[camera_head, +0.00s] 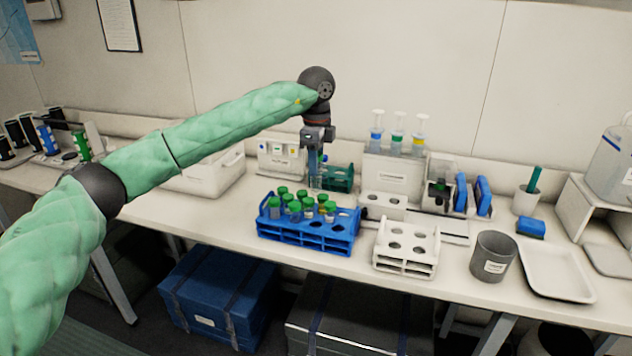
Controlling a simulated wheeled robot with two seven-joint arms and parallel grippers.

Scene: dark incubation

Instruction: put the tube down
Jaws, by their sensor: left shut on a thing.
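My left gripper (315,163) points down just behind the blue rack, in front of a small dark green rack (340,178). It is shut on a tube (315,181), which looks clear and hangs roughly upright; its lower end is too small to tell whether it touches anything. The blue rack (305,240) holds several green-capped tubes (293,207) at its left and back, with empty holes at its right front. A white rack (405,262) with empty holes stands to its right. My right gripper is not in view.
A grey cup (493,257) and a white tray (556,271) stand at the right. Behind the racks are a white stand with several pipette-like tools (397,133), a small device (438,190) and blue blocks (483,196). A white bin (207,177) stands left of the gripper.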

